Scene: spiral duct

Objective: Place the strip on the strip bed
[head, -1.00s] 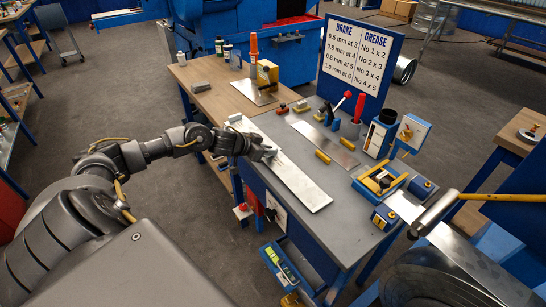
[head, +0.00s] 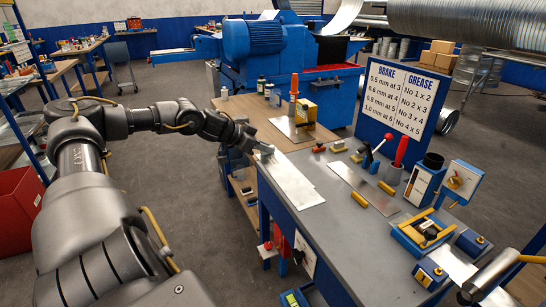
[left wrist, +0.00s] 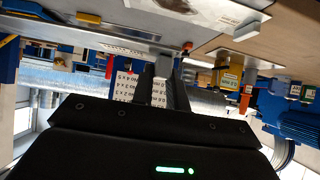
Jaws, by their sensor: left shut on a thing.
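A pale metal strip (head: 292,187) lies lengthwise along the left edge of the grey bench. My left gripper (head: 262,151) is shut on its far end. The strip's near end points toward the front right of the bench.
A darker flat plate (head: 362,190) lies right of the strip, with a yellow block (head: 360,200) between them. A lever device (head: 372,152), a red-handled tool (head: 398,158) and the brake and grease sign (head: 405,90) stand beyond. Bare grey bench top (head: 345,240) lies in front.

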